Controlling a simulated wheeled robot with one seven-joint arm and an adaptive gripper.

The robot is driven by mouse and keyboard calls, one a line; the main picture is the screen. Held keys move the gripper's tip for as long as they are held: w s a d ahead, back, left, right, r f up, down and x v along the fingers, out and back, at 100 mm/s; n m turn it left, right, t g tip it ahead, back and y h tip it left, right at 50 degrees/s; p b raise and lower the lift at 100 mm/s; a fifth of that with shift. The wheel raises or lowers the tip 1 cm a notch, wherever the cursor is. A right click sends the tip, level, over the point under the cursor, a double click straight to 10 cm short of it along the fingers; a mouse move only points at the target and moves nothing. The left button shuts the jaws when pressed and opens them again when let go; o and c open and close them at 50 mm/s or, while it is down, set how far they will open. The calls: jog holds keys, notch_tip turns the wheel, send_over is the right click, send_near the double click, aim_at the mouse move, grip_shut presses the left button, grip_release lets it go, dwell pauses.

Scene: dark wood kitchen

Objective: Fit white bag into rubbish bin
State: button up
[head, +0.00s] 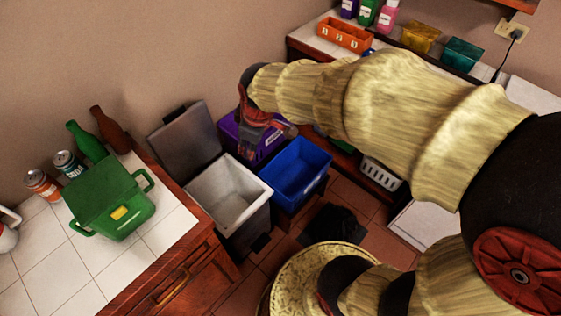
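The rubbish bin (258,214) stands on the floor between the counters, with its dark grey lid (184,142) open and tilted back toward the wall. A whitish lining (215,190) covers its inside and rim; I cannot tell whether this is the white bag or the bin's own inner wall. No separate white bag is clearly seen. My gripper (268,143) hangs above and behind the bin, in front of a purple crate. It points down and looks empty, but its finger opening is too small to judge.
A blue bin (297,172) stands right of the rubbish bin, and the purple crate (236,131) is behind. The left tiled counter holds a green pot (111,201), bottles and cans. A black item (336,226) lies on the floor. My arm hides much of the right counter.

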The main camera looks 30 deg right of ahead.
jog(key=s+r+m+t, duration=0.1)
jog(key=s+r+m, duration=0.7)
jog(key=s, duration=0.7)
jog(key=shift+s+r+t, duration=0.15)
jog(key=shift+r+t, duration=0.25)
jog(key=shift+r, duration=0.45)
jog(key=shift+d, duration=0.1)
